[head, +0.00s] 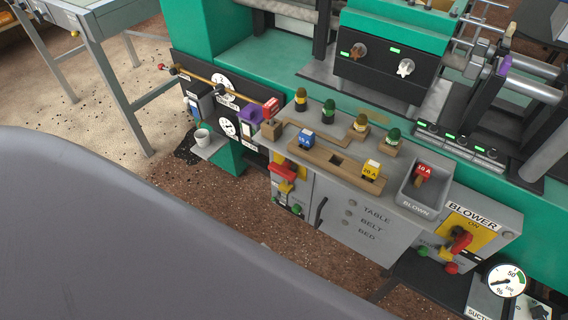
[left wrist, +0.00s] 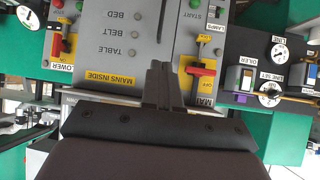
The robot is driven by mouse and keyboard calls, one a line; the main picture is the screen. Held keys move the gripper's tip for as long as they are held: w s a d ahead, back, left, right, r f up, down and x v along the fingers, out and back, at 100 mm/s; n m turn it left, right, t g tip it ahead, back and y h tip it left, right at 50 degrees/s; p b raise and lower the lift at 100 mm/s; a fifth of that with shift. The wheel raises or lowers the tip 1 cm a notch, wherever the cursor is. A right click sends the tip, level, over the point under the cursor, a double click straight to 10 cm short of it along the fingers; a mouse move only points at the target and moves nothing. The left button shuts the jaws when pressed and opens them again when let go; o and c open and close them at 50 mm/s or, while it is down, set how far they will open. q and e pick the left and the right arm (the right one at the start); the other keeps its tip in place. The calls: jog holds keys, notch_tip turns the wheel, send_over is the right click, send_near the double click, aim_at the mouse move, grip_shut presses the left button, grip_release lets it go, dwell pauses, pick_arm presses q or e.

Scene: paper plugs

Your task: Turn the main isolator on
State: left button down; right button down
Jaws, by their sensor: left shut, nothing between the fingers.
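The main isolator is a red handle (left wrist: 202,71) on a yellow plate, seen upside down in the left wrist view beside a partly hidden label starting "MAI". The word "OFF" shows on the plate; I cannot tell for sure which mark the handle points to. In the head view the red handle (head: 283,170) sits at the left of the grey cabinet front. My left gripper (left wrist: 160,68) is shut and empty, in front of the cabinet, to the left of the handle in the wrist view and apart from it. My right gripper is in neither view.
A similar blower switch (head: 460,241) with a red handle is at the cabinet's right. Coloured plugs, including a blue one (head: 306,140), stand on the cabinet top. My grey arm covers the lower left.

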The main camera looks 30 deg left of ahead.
aim_at(280, 174)
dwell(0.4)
